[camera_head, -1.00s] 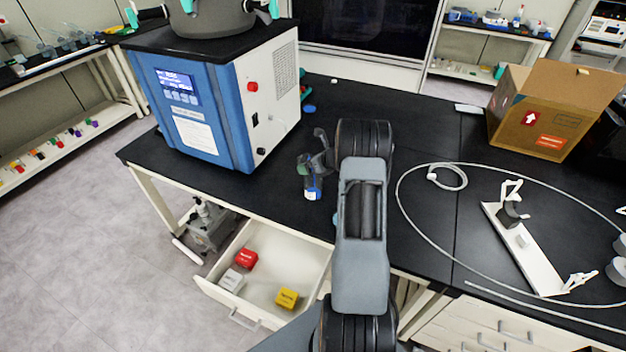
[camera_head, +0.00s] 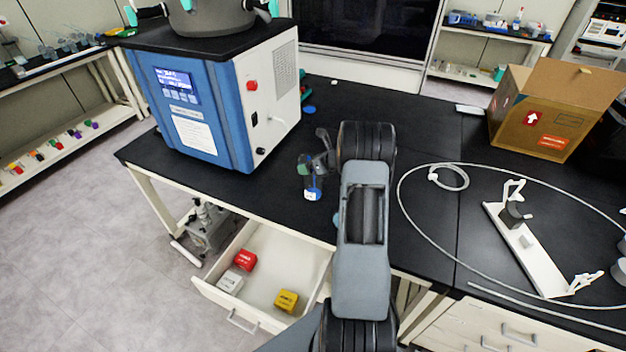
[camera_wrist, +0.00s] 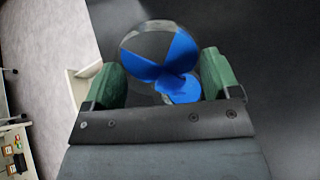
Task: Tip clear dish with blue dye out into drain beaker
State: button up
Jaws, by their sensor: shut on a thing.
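My gripper (camera_wrist: 163,82) has green finger pads and is shut on the clear dish with blue dye (camera_wrist: 135,47). The round clear wall shows between and beyond the pads, and bright blue dye lies in wedge shapes inside it. A further blue patch (camera_wrist: 182,90) shows between the pads; I cannot tell whether it is dye in the dish or below it. In the head view my gripper (camera_head: 305,167) is directly above a small clear vessel with blue in it (camera_head: 313,189), likely the drain beaker, on the black bench. The held dish is mostly hidden there.
The blue and white freeze dryer (camera_head: 205,110) stands left of my gripper. An open drawer (camera_head: 262,307) with red, white and yellow boxes is below the bench front. A cable (camera_head: 405,180), white stand (camera_head: 525,247) and cardboard box (camera_head: 550,105) are to the right.

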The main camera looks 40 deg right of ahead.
jog(key=shift+s+f+t+y+b, duration=0.25)
jog(key=shift+f+t+b, duration=0.35)
jog(key=shift+b, duration=1.35)
jog(key=shift+s+d+r+t+y+b, duration=0.25)
jog(key=shift+t+b, duration=0.45)
jog(key=shift+b, duration=1.1)
jog(key=shift+s+a+f+t+y+b, duration=0.2)
jog(key=shift+t+b, duration=0.5)
jog(key=shift+b, duration=1.05)
jog(key=shift+s+d+r+t+y+b, duration=0.1)
jog(key=shift+d+t+y+b, duration=0.45)
jog(key=shift+b, duration=1.25)
dwell(0.7)
